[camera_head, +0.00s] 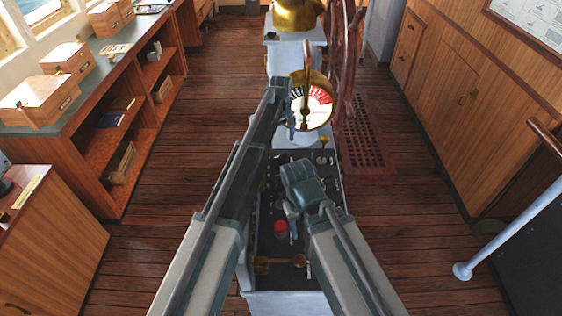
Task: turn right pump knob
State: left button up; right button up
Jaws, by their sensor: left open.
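A dark control panel (270,246) on a pale grey console carries several small knobs and switches. I cannot tell which one is the right pump knob; the fittings are small and my arms cover part of the panel. My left gripper (291,133) is open and points down near the panel's far end, just in front of the round dial. I see nothing between its fingers. My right gripper (291,212) points down over the middle of the panel, above a red button (280,227). Its fingers are too small to tell whether they are apart.
A brass telegraph with a red and white dial (319,104) stands behind the panel, with a wooden steering wheel (343,60) beyond. A brass-topped lever (323,146) rises at the panel's far right. Wooden floor (165,215) is clear on both sides.

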aim_at(280, 157)
pick_arm(q)
notch_tip(280, 157, down, 9)
jog(key=b, duration=0.7)
jog(key=shift+b, duration=0.35)
pick_arm(e)
notch_tip(280, 157, down, 9)
jog(key=shift+r, duration=0.1)
pick_arm(q)
jog(key=shift+r, duration=0.1)
jog(key=c, duration=1.2)
jog(key=shift+c, duration=0.2)
jog(key=m, duration=0.5)
jog(key=shift+a+m, duration=0.1)
jog(key=shift+m, duration=0.3)
jog(key=m, duration=0.5)
jog(key=shift+a+m, duration=0.15)
jog(key=shift+m, duration=0.55)
